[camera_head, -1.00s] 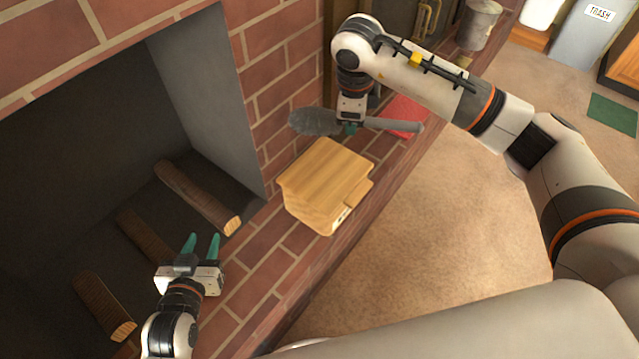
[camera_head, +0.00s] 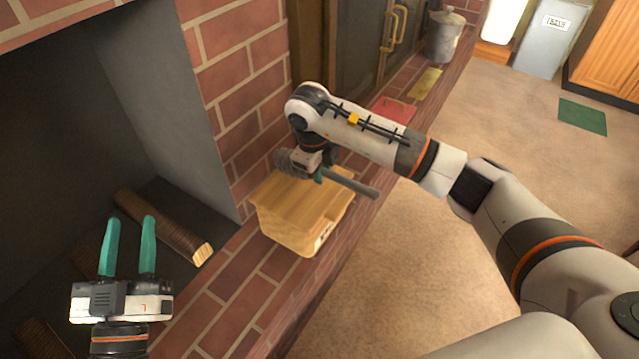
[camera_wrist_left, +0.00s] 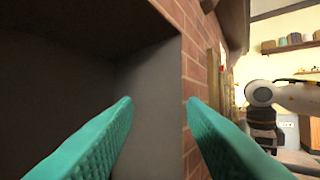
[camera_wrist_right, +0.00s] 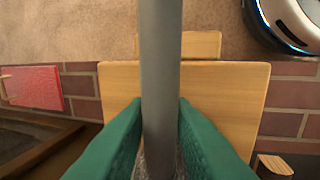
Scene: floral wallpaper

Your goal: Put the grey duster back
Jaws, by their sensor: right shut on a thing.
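The grey duster (camera_head: 352,184) has a long handle and a rounded grey head at its left end. My right gripper (camera_head: 318,176) is shut on the duster and holds it above the back of a wooden box (camera_head: 290,238) with a closed-looking top. In the right wrist view the grey handle (camera_wrist_right: 161,60) runs between the green fingers (camera_wrist_right: 160,135), with the wooden top behind it. My left gripper (camera_head: 128,248) is open and empty in front of the fireplace opening; its spread fingers also show in the left wrist view (camera_wrist_left: 160,120).
The box stands on a brick ledge (camera_head: 215,305). Logs (camera_head: 165,225) lie in the fireplace to the left. A red item (camera_head: 395,110), a yellow item (camera_head: 427,83) and a lidded grey pot (camera_head: 445,38) stand farther along the ledge. Carpet (camera_head: 400,245) lies open to the right.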

